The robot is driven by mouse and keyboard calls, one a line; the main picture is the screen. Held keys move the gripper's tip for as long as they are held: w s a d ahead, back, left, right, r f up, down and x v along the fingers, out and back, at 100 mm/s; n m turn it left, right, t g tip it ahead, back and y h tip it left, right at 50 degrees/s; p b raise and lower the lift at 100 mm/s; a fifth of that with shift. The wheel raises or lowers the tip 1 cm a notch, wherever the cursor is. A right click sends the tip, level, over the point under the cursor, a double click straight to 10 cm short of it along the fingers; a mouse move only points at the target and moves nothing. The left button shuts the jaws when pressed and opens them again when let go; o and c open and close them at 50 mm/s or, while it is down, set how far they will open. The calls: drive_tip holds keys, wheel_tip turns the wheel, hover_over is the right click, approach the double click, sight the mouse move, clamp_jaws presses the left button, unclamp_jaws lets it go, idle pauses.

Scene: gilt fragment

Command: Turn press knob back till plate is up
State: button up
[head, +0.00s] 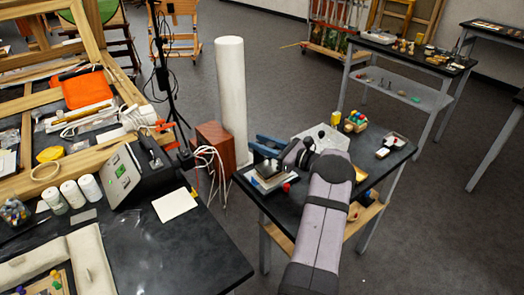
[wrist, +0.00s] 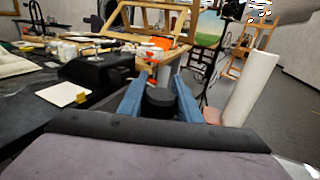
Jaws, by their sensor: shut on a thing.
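My gripper (wrist: 159,88) has two blue fingers, one on each side of a round black knob (wrist: 160,103) in the wrist view. It is shut on this knob. In the head view my gripper (head: 268,145) is over the left end of a small dark table, above the press (head: 266,183). The press shows as a low stack with pale and dark layers and a small red part at its right. My arm and fingers cover much of it, so the plate's height cannot be told.
A tall white column (head: 231,100) stands close behind left. A cluttered bench (head: 185,250) is at the left, with floor between.

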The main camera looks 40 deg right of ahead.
sight(276, 148)
drive_tip(key=shift+s+a+f+n+g+y+b, duration=0.1)
drive_tip(key=shift+a+n+g+y+b, duration=0.1)
drive_tip(key=shift+n+g+y+b, duration=0.6)
drive_tip(key=shift+s+a+f+n+g+y+b, duration=0.15)
drive_tip(key=shift+n+y+b, duration=0.35)
drive_tip(key=shift+y+b, duration=0.65)
drive_tip(key=shift+c, duration=0.2)
drive_tip(key=shift+a+r+n+g+y+b, duration=0.15)
drive_tip(key=shift+r+n+g+y+b, duration=0.15)
drive_tip(key=shift+b, duration=0.2)
drive_tip(key=o, duration=1.1)
drive_tip(key=b+v, duration=0.2)
drive_tip(key=v, duration=0.4)
drive_tip(key=shift+f, duration=0.15)
drive_tip(key=shift+s+d, duration=0.45)
drive_tip(key=shift+s, duration=0.1)
